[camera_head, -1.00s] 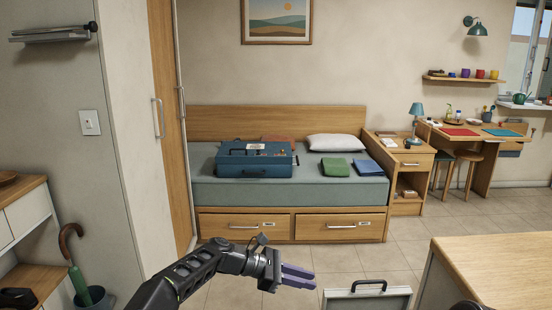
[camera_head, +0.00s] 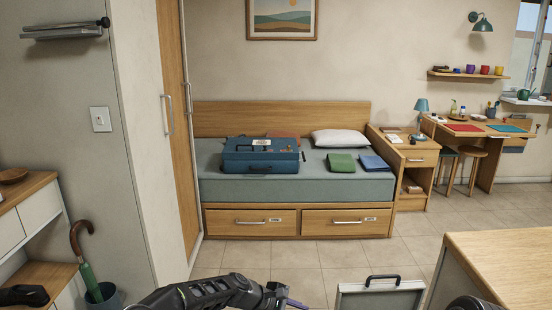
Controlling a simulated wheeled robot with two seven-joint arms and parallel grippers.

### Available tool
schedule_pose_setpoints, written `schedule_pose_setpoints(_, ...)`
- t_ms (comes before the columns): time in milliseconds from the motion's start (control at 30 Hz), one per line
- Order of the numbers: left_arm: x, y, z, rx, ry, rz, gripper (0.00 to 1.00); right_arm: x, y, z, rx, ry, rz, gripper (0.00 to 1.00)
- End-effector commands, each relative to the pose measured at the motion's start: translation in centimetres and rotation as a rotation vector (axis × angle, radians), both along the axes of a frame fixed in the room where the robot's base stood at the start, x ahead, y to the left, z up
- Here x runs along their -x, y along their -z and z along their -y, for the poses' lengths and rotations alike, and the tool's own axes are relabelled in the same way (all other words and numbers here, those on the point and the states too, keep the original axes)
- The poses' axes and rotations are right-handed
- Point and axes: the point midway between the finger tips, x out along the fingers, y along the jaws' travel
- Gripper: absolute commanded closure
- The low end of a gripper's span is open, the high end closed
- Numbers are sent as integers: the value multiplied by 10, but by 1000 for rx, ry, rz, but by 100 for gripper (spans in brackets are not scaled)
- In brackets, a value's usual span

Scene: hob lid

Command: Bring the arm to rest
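My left arm comes in along the bottom edge. Its gripper (camera_head: 295,303), with purple fingers, is partly cut off by the bottom of the picture, so I cannot tell whether it is open. No object shows in it. To its right stands a grey, lid-like panel (camera_head: 352,299) with a black handle (camera_head: 383,280) on its top edge; its lower part is out of view. The gripper looks apart from it. A dark rounded part at the bottom right seems to be mine; my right gripper is not in view.
A wooden counter (camera_head: 505,258) is at the right. A bed (camera_head: 225,190) carries a blue case (camera_head: 261,160), a pillow (camera_head: 338,138) and folded cloths. A wardrobe and a cabinet (camera_head: 40,222) with an umbrella (camera_head: 84,262) beside it are at the left. Tiled floor (camera_head: 270,258) lies clear between.

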Motion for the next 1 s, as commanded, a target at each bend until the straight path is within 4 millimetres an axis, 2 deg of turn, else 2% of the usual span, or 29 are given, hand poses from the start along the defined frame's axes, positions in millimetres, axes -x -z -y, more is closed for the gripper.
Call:
schedule_pose_setpoints(33, 15, 20, -4, -63, 34, 32, 80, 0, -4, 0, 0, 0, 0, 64)
schedule_pose_setpoints(67, 24, 32, -8, -105, 58, 59, 80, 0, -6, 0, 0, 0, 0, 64)
schedule_pose_setpoints(167, 67, 77, -27, -263, 172, 154, 80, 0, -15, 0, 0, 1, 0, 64)
schedule_pose_setpoints(267, 127, 112, -51, -417, 327, 251, 80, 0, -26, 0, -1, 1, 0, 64)
schedule_pose_setpoints(300, 154, 121, -62, -468, 392, 286, 80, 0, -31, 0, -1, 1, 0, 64)
schedule_pose_setpoints(367, 196, 130, -77, -529, 491, 330, 80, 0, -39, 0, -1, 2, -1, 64)
schedule_pose_setpoints(433, 249, 132, -93, -578, 601, 372, 80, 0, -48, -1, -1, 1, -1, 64)
schedule_pose_setpoints(500, 301, 127, -107, -601, 693, 393, 80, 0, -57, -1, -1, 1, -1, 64)
schedule_pose_setpoints(600, 362, 114, -121, -597, 769, 379, 80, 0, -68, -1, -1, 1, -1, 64)
schedule_pose_setpoints(633, 377, 110, -124, -591, 781, 364, 80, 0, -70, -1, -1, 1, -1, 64)
schedule_pose_setpoints(700, 404, 101, -130, -573, 802, 329, 80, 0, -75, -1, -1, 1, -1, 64)
schedule_pose_setpoints(767, 417, 93, -135, -567, 805, 305, 80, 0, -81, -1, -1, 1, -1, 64)
schedule_pose_setpoints(833, 413, 87, -141, -577, 789, 301, 80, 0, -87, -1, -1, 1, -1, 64)
schedule_pose_setpoints(1000, 413, 90, -141, -576, 785, 298, 80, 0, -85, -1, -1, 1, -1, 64)
